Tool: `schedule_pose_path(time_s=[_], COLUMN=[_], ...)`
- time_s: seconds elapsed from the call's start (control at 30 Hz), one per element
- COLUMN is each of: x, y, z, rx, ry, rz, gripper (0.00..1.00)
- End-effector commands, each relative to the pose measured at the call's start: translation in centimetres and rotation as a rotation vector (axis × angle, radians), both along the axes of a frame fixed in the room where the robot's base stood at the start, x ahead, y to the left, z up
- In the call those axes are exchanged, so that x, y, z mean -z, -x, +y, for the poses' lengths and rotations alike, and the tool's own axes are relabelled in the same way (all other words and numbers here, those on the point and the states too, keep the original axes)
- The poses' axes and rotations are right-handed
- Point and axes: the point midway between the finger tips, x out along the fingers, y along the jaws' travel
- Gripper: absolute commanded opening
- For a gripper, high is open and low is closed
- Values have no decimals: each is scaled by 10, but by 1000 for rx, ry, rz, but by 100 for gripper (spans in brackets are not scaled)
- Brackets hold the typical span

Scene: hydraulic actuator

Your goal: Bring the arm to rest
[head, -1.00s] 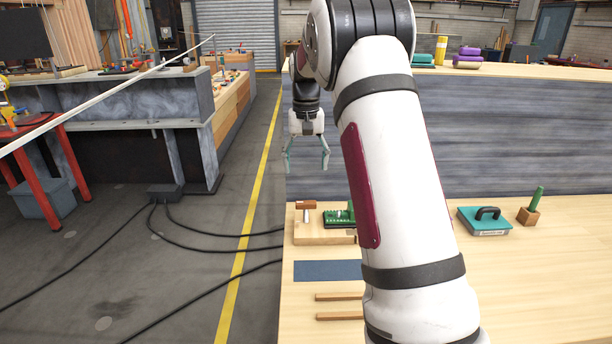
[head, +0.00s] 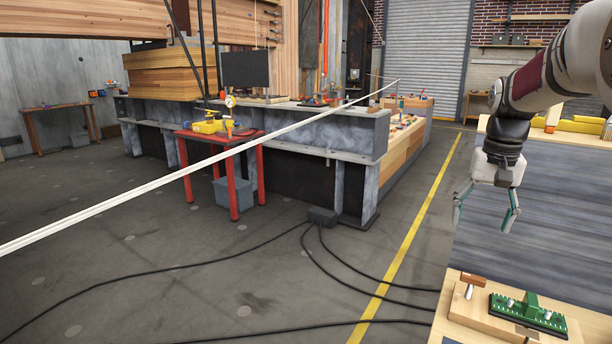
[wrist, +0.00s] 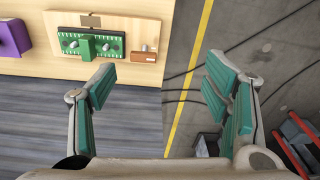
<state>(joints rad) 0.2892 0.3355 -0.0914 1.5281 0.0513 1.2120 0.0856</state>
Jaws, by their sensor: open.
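My gripper (head: 484,213) hangs from my white arm at the right of the head view, fingers pointing down. It is open and empty. It is above and behind the wooden board that carries a green part, in front of the grey panel. In the wrist view my gripper (wrist: 158,88) shows its two teal finger pads spread wide, with nothing between them but the bench edge and the floor.
A red table (head: 220,142) stands further left. Cables (head: 355,270) cross the open floor.

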Motion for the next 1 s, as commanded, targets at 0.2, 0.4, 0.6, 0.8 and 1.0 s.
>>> schedule_pose_path(time_s=[0.2, 0.4, 0.6, 0.8, 1.0], x=[-54, -78, -83, -72, -55], y=[71, 141, 215, 282, 322], z=[60, 105, 141, 165, 175], rx=[-105, -203, -303, -396, -455], ry=[16, 34, 55, 80, 98], rz=[-70, -130, -189, -245, -279], gripper=[70, 70, 70, 70, 70])
